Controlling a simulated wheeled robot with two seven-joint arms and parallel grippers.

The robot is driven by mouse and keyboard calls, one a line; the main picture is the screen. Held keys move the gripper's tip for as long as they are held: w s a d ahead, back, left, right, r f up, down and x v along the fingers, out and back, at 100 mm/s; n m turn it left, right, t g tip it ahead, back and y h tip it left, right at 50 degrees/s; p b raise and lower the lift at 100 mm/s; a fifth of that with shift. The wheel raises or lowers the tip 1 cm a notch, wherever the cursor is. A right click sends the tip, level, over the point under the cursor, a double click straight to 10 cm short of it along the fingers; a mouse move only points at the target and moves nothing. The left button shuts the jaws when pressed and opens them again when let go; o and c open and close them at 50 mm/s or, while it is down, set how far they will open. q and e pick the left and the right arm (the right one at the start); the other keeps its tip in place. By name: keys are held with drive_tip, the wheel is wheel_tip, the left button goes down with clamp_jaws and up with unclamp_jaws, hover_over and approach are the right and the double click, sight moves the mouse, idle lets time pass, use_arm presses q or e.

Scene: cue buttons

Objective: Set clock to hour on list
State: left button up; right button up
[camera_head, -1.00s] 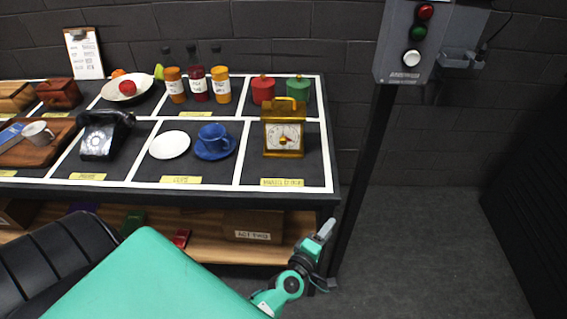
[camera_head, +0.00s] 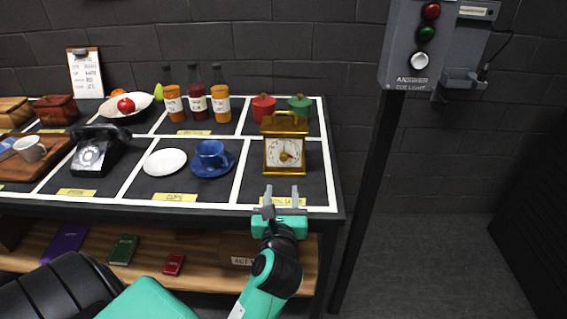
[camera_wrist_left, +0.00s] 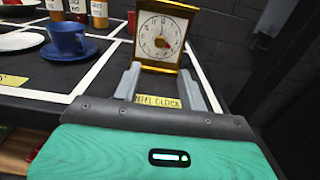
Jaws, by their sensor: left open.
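A gold carriage clock (camera_head: 285,146) with a handle and a white dial stands upright in the front right cell of the table. It also shows in the left wrist view (camera_wrist_left: 160,38), its dial facing me, with an orange-red spot at the dial's centre right. My left gripper (camera_head: 282,192) is open and empty at the table's front edge, just in front of the clock and apart from it. Its two fingers (camera_wrist_left: 159,86) point at the clock's base. A clipboard with a list (camera_head: 86,73) leans on the back wall at the far left; its writing is too small to read.
A blue cup on a saucer (camera_head: 211,157), a white plate (camera_head: 165,162) and a black telephone (camera_head: 93,151) stand left of the clock. Red and green canisters (camera_head: 264,107) are behind it. A post with a button box (camera_head: 411,50) stands at right.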

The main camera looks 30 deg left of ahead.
sight(283, 159)
use_arm(q)
drive_tip(key=x, duration=1.1)
drive_tip(key=shift+w+a+p, duration=0.3)
use_arm(e)
drive_tip(key=shift+f, duration=0.85)
use_arm(q)
clamp_jaws()
